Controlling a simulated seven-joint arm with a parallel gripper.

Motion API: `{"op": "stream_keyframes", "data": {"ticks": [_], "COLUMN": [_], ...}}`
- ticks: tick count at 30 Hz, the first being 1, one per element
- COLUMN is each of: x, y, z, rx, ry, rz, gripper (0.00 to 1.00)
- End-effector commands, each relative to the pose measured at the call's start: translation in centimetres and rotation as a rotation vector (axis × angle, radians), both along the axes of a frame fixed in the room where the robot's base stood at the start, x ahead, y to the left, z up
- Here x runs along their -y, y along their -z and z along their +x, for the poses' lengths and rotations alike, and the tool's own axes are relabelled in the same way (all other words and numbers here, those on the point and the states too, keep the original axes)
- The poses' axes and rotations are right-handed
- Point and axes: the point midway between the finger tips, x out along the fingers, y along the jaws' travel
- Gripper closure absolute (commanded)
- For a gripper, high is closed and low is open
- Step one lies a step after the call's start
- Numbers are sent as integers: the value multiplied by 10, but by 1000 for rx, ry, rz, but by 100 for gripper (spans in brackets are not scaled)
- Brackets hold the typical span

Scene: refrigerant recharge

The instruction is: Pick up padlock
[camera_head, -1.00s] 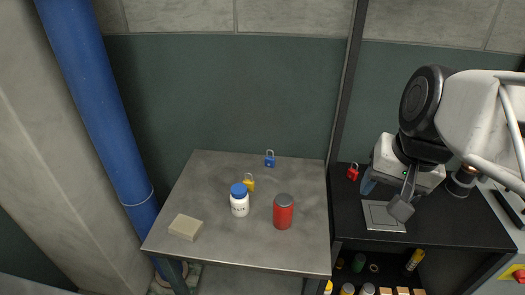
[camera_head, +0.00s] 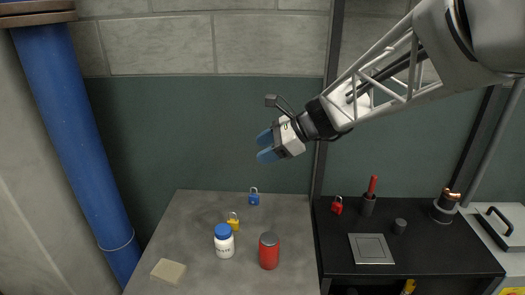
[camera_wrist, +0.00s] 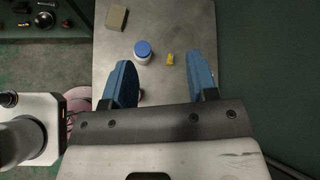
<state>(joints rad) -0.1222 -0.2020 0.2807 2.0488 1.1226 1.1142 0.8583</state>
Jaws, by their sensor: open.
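Three padlocks show in the head view. A blue padlock (camera_head: 253,197) stands at the back of the grey table, and a yellow padlock (camera_head: 233,222) stands just in front of it to the left. A red padlock (camera_head: 336,206) is on the black bench to the right. My gripper (camera_head: 265,146) is open and empty, raised well above the back of the grey table. In the wrist view, the yellow padlock (camera_wrist: 170,59) shows between the two blue fingers, far below them. The blue padlock cannot be made out there.
A white bottle with a blue cap (camera_head: 224,242) and a red can (camera_head: 269,251) stand close to the yellow padlock. A beige block (camera_head: 168,271) lies at the table's left. The black bench (camera_head: 420,262) holds a grey square plate (camera_head: 371,248) and small cylinders. A wall stands behind.

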Motion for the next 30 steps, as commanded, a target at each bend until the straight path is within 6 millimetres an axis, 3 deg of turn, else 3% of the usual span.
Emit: {"op": "stream_keyframes", "data": {"ticks": [9, 20, 30], "x": [-27, -44, -44], "y": [6, 11, 81], "z": [44, 73, 72], "rx": [-156, -264, -271], "ry": [119, 193, 195], "rz": [139, 231, 233], "gripper": [47, 47, 47]}}
